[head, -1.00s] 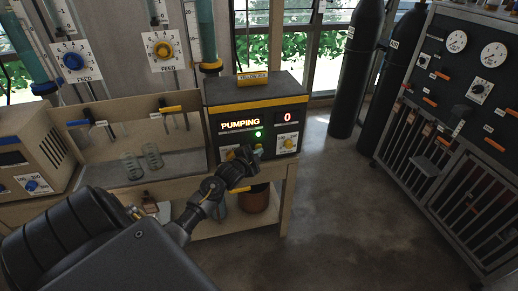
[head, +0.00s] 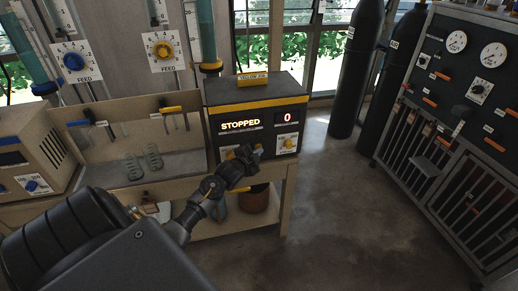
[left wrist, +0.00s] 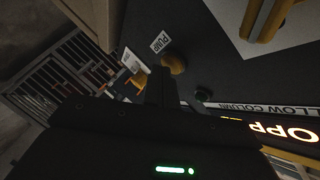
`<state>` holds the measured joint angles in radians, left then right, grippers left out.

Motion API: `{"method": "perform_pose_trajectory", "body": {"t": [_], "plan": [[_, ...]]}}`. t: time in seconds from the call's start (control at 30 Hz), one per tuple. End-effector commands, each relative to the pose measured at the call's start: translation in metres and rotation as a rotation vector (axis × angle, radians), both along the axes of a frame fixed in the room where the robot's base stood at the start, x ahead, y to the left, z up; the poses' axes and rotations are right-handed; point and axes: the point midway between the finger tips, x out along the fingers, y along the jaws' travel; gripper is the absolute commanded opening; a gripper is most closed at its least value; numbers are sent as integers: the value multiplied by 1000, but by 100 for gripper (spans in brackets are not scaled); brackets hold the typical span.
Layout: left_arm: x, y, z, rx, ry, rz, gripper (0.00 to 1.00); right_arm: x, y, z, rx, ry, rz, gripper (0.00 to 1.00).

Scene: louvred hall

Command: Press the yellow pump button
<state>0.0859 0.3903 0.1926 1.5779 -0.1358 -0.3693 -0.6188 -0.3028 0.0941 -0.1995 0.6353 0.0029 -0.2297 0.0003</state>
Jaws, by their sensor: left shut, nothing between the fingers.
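The pump unit (head: 257,112) is a dark box with a yellow stripe on the bench. Its display (head: 240,123) reads STOPPED and a red 0 shows beside it. In the left wrist view the round yellow pump button (left wrist: 174,63) sits beside a white PUMP label (left wrist: 160,42). My left gripper (head: 257,151) is shut and empty, in front of the unit's lower panel. It hides the button in the head view. In the left wrist view its dark fingertips (left wrist: 160,84) are close to the button; I cannot tell whether they touch. My right gripper is not in view.
A yellow dial (head: 288,143) is right of my gripper on the panel. A small dark green lamp (left wrist: 203,95) is near the fingers. Glassware (head: 153,157) stands left on the bench. Gas cylinders (head: 357,70) and a gauge cabinet (head: 455,80) stand right, with clear floor between.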

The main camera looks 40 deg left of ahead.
Motion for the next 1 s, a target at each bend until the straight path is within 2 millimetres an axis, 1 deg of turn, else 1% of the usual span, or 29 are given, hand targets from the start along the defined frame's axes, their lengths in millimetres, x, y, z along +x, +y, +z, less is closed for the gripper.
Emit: {"method": "perform_pose_trajectory", "body": {"t": [0.23,0.63,1.0], "plan": [[-7,-10,2,1,0,0,0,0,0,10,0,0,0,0],[-9,-13,1,0,1,-1,0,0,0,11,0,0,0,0],[-29,-42,2,-2,2,-1,0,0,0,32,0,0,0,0]]}}
